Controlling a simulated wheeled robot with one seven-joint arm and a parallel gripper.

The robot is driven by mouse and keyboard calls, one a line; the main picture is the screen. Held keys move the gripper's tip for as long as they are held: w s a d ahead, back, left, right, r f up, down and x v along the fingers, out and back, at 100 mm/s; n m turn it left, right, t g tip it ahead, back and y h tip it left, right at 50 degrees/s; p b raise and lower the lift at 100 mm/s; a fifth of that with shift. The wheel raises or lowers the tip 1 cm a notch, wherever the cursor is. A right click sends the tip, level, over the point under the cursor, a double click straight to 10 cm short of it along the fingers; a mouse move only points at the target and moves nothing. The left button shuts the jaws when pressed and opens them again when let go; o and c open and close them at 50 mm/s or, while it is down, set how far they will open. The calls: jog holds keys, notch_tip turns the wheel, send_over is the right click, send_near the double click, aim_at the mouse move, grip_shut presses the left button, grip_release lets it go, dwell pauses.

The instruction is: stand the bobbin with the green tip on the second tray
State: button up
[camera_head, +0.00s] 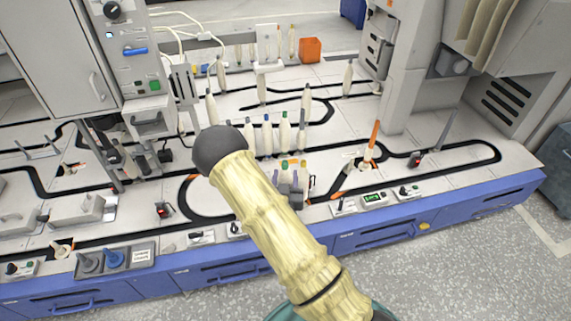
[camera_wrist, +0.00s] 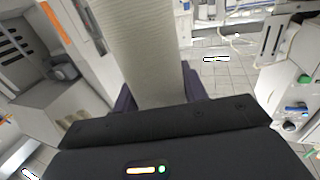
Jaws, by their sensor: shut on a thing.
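In the wrist view my gripper (camera_wrist: 158,98) is shut on a pale ribbed bobbin (camera_wrist: 143,45). Its dark purple fingers sit on both sides of it. The bobbin's far end runs out of the picture, so its tip colour is hidden there. In the head view a row of cream bobbins (camera_head: 267,136) with coloured tips stands upright mid-table. Nearer, a small cluster with a green tip (camera_head: 284,164) shows beside dark grey parts, partly behind my arm. I cannot tell whether those parts are my gripper. I cannot tell which surface is the second tray.
Other cream bobbins (camera_head: 348,77) stand farther back. An orange box (camera_head: 311,49) is at the rear. An upright orange rod (camera_head: 373,139) stands to the right. Machine cabinets (camera_head: 60,50) flank the table. Small control boxes (camera_head: 375,199) line the front edge.

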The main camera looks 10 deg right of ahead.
jog(key=shift+w, duration=0.1)
jog(key=w+f+n+y+b, duration=0.1)
jog(key=w+f, duration=0.3)
jog(key=w, duration=0.5)
jog(key=shift+w+d+n+t+y+b, duration=0.15)
jog(key=shift+d+n+t+y+b, duration=0.25)
jog(key=shift+y+b, duration=0.35)
jog(key=shift+f+b, duration=2.15)
jog(key=shift+f, duration=1.3)
jog(key=o, duration=0.7)
jog(key=shift+o, duration=0.2)
